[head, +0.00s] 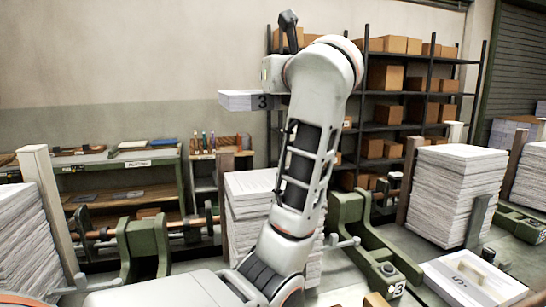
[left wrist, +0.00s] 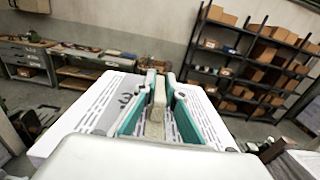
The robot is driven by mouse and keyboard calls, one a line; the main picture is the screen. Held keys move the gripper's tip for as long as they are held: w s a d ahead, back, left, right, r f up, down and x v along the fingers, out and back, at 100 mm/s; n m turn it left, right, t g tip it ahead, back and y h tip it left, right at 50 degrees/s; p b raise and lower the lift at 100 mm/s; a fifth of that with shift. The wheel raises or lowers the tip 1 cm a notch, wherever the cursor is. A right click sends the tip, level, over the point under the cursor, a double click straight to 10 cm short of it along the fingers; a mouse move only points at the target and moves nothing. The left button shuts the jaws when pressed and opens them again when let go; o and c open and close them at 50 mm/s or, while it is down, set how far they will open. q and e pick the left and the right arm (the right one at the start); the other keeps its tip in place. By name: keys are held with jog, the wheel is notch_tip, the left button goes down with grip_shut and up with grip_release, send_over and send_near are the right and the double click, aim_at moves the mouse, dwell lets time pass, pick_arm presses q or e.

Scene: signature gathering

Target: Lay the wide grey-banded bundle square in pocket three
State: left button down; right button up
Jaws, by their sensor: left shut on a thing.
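My left gripper (left wrist: 158,112) is shut on the upright tan grip of a white paper bundle (left wrist: 80,125), seen between its teal-padded fingers in the left wrist view. The bundle's top has printed lines and a grey mark. In the head view the bundle (head: 238,99) is held high in the air, roughly level, with a dark 3 on its side; my arm hides its right part. A green fixture marked 3 (head: 388,271) stands below and to the right; my arm and a paper stack hide part of that area. My right gripper is not in view.
A tall paper stack (head: 248,205) stands behind my arm. Another tall stack (head: 455,195) is at the right. A bundle marked 5 (head: 462,284) with a tan grip lies at the lower right. Shelves of cardboard boxes (head: 388,78) and a low workbench (head: 120,160) line the wall.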

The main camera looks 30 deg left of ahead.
pick_arm(q)
notch_tip(320, 180, down, 16)
jog(key=shift+f, duration=0.15)
dwell(0.4)
jog(key=shift+f, duration=0.1)
jog(key=c, duration=2.1)
grip_release()
jog(key=shift+f, duration=0.1)
